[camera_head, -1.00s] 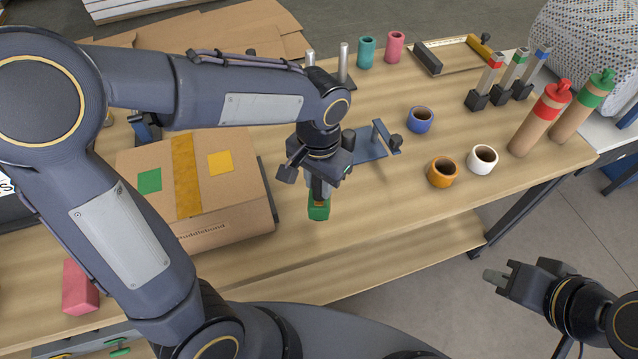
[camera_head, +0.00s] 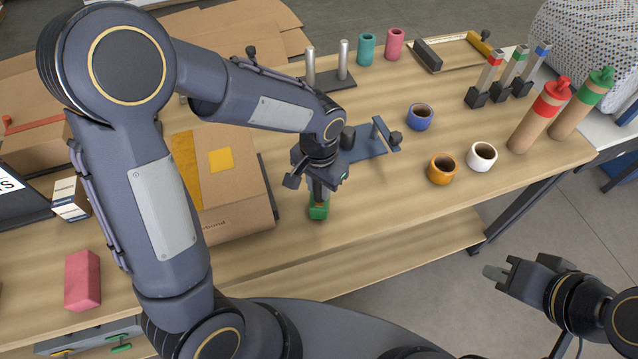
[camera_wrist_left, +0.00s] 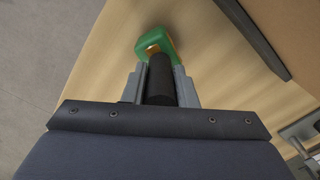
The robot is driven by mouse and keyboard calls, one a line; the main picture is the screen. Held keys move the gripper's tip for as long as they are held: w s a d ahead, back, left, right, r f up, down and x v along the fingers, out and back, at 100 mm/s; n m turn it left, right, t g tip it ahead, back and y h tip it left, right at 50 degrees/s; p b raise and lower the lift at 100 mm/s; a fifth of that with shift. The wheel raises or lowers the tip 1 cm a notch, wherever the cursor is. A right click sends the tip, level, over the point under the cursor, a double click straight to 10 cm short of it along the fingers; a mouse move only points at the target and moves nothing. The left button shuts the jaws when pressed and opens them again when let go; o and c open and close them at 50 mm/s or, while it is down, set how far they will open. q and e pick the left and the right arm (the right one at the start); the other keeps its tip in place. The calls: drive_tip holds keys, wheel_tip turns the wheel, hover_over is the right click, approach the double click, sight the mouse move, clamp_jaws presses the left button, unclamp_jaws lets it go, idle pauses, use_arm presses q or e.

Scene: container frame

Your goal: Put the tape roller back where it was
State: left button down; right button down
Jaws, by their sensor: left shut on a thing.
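The tape roller, with a green head (camera_head: 318,211) and a black handle (camera_wrist_left: 161,80), is in my left gripper (camera_head: 319,192). The left gripper is shut on the black handle, with a finger on either side in the left wrist view (camera_wrist_left: 160,88). The green head points down at the wooden table (camera_head: 400,200), near its front edge and just right of the cardboard box. I cannot tell whether it touches the tabletop. My right gripper (camera_head: 494,276) is empty, out over the floor at the lower right; its finger gap is unclear.
The cardboard box (camera_head: 235,190) with yellow patches is partly behind my left arm. A blue-grey metal fixture (camera_head: 368,150) stands just behind the gripper. Blue, orange and white rings (camera_head: 482,157) and capped tubes (camera_head: 540,116) are to the right.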

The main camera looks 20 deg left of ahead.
use_arm(q)
drive_tip(key=c, duration=1.2)
unclamp_jaws()
drive_tip(key=shift+o, duration=0.2)
wheel_tip(320, 180, up, 12)
drive_tip(key=shift+s+r, duration=0.1)
drive_tip(key=shift+r, duration=0.1)
drive_tip(key=s+a+n+t+h, duration=0.2)
drive_tip(key=s+a+n, duration=0.1)
drive_tip(key=s, duration=0.5)
drive_tip(key=s+a+n+t+h, duration=0.1)
drive_tip(key=s+a+n+t, duration=0.2)
drive_tip(key=s+a, duration=0.3)
drive_tip(key=shift+s+t+h, duration=0.3)
drive_tip(key=shift+s+h, duration=0.1)
drive_tip(key=shift+s, duration=0.6)
